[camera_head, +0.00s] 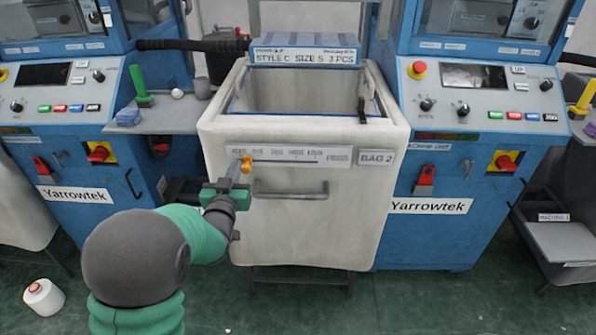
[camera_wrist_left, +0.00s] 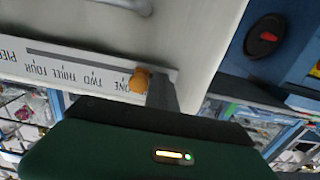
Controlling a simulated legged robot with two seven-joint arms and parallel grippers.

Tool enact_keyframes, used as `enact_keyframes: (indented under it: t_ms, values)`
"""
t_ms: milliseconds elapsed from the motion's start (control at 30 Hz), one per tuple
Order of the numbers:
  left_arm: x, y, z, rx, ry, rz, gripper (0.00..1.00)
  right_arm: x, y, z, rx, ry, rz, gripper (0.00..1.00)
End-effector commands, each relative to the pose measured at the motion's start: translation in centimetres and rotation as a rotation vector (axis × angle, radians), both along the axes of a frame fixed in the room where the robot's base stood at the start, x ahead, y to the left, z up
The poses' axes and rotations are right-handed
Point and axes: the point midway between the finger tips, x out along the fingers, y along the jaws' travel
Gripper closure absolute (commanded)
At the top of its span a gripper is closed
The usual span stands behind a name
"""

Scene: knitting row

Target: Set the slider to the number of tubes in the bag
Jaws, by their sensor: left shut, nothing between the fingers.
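The white bag (camera_head: 300,215), labelled BAG 2, hangs between two blue machines. Its front carries a slider strip (camera_head: 318,154) with number words, upside down in the left wrist view (camera_wrist_left: 70,62). The orange slider knob (camera_head: 246,164) is at the left end of the strip; in the left wrist view the knob (camera_wrist_left: 139,80) is near the word ONE. My left gripper (camera_head: 234,172) is shut and empty, its fingers beside the knob on its left; I cannot tell whether they touch. The visible inside of the bag shows no tubes, but its bottom is hidden. My right gripper is out of view.
A bar handle (camera_head: 290,190) sticks out below the strip. A blue sign (camera_head: 305,56) with style, size and piece text stands behind the bag. A grey shelf (camera_head: 170,116) is left of it.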

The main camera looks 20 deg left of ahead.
Motion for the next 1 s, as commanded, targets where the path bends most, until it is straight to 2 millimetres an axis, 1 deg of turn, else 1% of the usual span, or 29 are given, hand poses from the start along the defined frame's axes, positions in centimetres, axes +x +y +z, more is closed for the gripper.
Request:
enact_keyframes:
  t_ms: [1000]
  values:
    - [1.1,-4.5,0.0,0.0,-0.001,-0.001,1.0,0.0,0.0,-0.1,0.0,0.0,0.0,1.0]
